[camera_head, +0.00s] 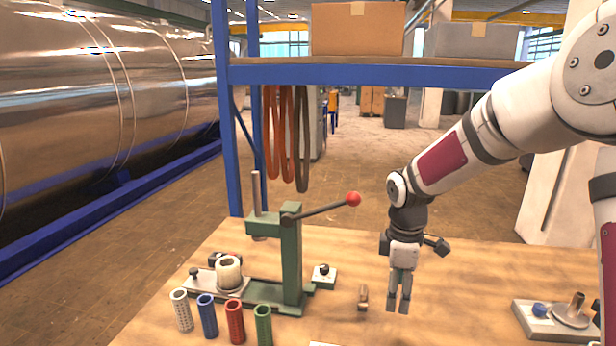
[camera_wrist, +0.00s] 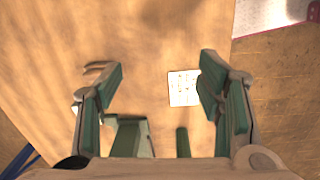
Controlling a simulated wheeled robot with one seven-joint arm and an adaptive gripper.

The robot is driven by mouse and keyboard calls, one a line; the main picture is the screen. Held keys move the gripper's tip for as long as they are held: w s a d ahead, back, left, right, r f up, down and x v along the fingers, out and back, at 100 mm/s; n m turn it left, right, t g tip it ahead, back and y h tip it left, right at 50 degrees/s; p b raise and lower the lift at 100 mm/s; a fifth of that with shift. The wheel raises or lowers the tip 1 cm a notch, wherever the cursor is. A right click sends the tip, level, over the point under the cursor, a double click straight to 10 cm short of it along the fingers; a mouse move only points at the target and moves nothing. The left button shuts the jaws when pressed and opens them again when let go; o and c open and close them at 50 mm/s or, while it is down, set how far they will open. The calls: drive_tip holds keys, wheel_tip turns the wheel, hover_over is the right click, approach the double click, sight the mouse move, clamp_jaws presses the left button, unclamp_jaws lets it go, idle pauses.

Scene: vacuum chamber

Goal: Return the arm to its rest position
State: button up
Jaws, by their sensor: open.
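My arm reaches in from the right in the head view, bent at the elbow. My gripper (camera_head: 399,305) hangs pointing down above the wooden table (camera_head: 460,290). In the wrist view my gripper (camera_wrist: 158,85) is open, its two fingers well apart with nothing between them but table top and a small white plate with dark marks (camera_wrist: 184,88) lying below. In the head view the fingertips are close to a small brown wooden piece (camera_head: 363,298) to their left; whether they touch the table cannot be told.
A green lever press (camera_head: 291,255) with a red knob (camera_head: 353,199) stands left of my gripper. Several coloured tubes (camera_head: 235,320) stand at the front left. A grey fixture (camera_head: 545,322) sits at the right. A blue shelf (camera_head: 380,76) with boxes rises behind; the table between gripper and fixture is clear.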

drive_tip(key=s+r+m+t+h, duration=0.1)
drive_tip(key=s+r+m+t, duration=0.1)
drive_tip(key=s+r+m, duration=0.85)
drive_tip(key=s+r+m+t, duration=0.1)
drive_tip(key=s+r+m, duration=0.1)
drive_tip(key=s, duration=0.6)
drive_tip(key=s+r+m+t+y, duration=0.1)
drive_tip(key=s+r, duration=0.3)
drive_tip(key=s, duration=0.4)
drive_tip(key=shift+s+r+m+t, duration=0.2)
drive_tip(key=shift+s+m+t, duration=0.2)
drive_tip(key=shift+m, duration=0.15)
